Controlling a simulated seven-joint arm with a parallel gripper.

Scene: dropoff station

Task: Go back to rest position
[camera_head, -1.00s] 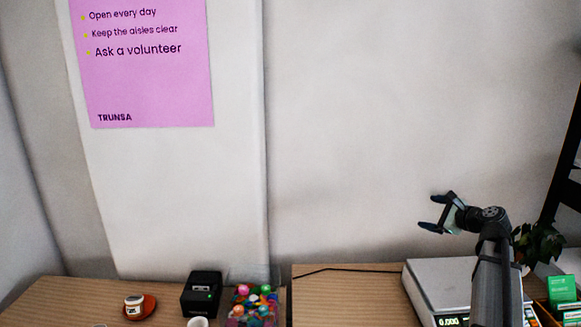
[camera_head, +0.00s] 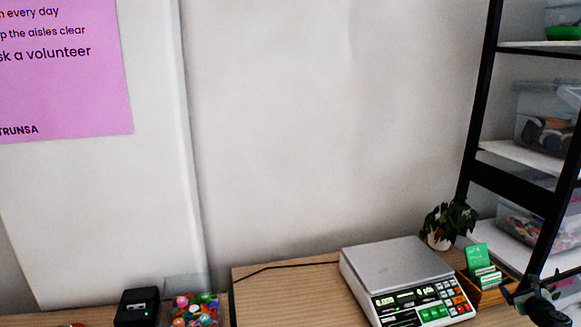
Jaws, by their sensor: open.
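My gripper (camera_head: 533,294) shows in the head view at the lower right corner, cut off by the bottom edge. Its dark fingers are apart and I see nothing held between them. It is in front of the shelf rack, to the right of the small wooden box with green cards (camera_head: 486,283). Most of my arm is out of the picture.
A scale (camera_head: 390,262) with a lit display and bare metal plate stands on the wooden table (camera_head: 290,292). A potted plant (camera_head: 448,222) is behind it. A black rack (camera_head: 478,120) with bins rises at right. A black device (camera_head: 137,307) and tub of colourful balls (camera_head: 195,310) are lower left.

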